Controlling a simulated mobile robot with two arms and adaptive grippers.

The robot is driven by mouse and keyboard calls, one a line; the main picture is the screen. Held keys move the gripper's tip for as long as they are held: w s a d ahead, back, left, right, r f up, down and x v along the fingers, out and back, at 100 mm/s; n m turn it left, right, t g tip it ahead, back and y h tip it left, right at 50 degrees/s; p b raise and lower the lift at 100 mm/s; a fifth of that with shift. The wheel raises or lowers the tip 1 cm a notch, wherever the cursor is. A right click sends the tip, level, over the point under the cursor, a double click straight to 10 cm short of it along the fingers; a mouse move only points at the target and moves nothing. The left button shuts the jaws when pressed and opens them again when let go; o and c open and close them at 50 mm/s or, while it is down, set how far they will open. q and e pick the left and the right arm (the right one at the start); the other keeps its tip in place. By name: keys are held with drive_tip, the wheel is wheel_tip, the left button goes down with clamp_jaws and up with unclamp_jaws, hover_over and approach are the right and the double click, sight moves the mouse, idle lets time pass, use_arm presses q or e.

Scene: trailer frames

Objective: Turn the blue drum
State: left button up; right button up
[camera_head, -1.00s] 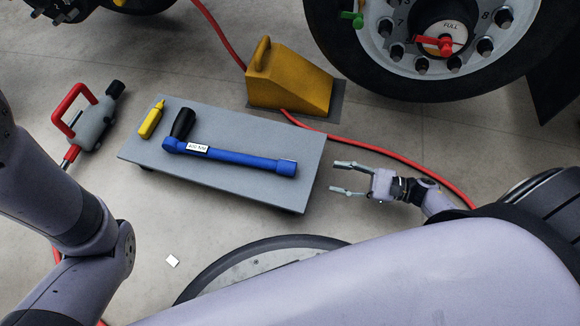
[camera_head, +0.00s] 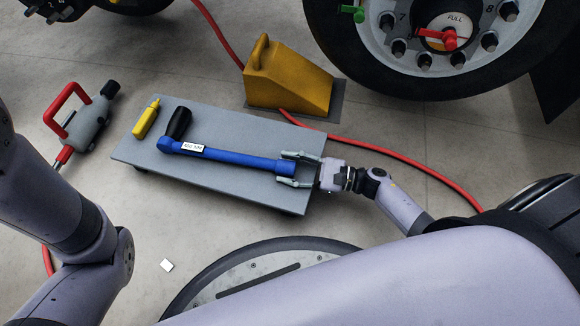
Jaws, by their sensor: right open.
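A blue torque wrench (camera_head: 235,158) with a black grip (camera_head: 179,122) and a white label lies on a grey board. Its thicker blue end, the blue drum (camera_head: 286,168), points to the right. My right gripper (camera_head: 281,168) is at this end, reaching in from the right. Its two fingers are open, one on the far side of the drum and one on the near side. I cannot tell whether they touch it. My left arm shows at the left edge, but its gripper is out of view.
The grey board (camera_head: 225,188) also bears a yellow marker (camera_head: 146,118). A yellow wheel chock (camera_head: 290,82) stands behind it. A red hose (camera_head: 400,157) runs past the right. A grey tool with a red handle (camera_head: 87,122) lies left. A truck wheel (camera_head: 370,62) stands at upper right.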

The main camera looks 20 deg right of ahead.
drive_tip(key=shift+c, duration=0.2)
drive_tip(key=c, duration=0.9)
drive_tip(key=shift+o, duration=0.2)
drive_tip(key=shift+m, duration=0.7)
drive_tip(key=o, duration=0.9)
drive_tip(key=v, duration=1.2)
